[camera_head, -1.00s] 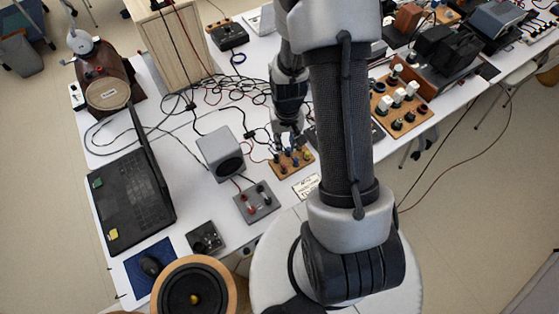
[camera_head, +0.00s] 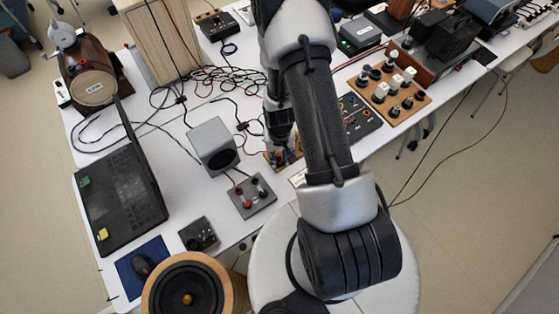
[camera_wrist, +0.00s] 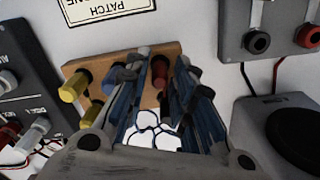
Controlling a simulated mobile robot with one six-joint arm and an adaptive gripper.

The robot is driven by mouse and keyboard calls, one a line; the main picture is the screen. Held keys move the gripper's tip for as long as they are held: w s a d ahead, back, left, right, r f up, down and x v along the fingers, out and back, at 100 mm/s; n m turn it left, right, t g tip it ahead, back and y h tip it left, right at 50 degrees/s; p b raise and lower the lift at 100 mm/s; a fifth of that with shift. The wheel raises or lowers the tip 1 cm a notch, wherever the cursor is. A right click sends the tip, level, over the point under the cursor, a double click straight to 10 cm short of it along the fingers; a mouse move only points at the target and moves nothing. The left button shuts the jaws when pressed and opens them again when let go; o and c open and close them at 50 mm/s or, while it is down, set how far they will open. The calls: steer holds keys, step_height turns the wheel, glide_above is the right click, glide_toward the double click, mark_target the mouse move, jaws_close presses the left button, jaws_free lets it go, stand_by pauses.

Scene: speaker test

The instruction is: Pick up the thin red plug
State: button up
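The wooden patch board (camera_wrist: 88,66) stands in the upper middle of the wrist view and holds several plugs. A thin dark red plug (camera_wrist: 161,72) stands on it, between the tips of my gripper (camera_wrist: 163,72). My gripper is open, with one finger on each side of the plug; I cannot tell whether either finger touches it. Yellow plugs (camera_wrist: 74,87) and a blue plug (camera_wrist: 112,78) are left of the red one. In the head view, my gripper (camera_head: 284,158) is low at the wooden board (camera_head: 271,163) and mostly hides its plugs.
Loose cables (camera_head: 215,80) lie behind. A "PATCH" label (camera_wrist: 108,8) lies near the board.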

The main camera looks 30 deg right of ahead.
mark_target(279, 157)
steer(key=shift+f, duration=0.3)
steer(key=shift+c, duration=0.3)
jaws_close()
steer(key=shift+r, duration=0.15)
step_height(279, 157, up, 20)
steer(key=p, duration=0.5)
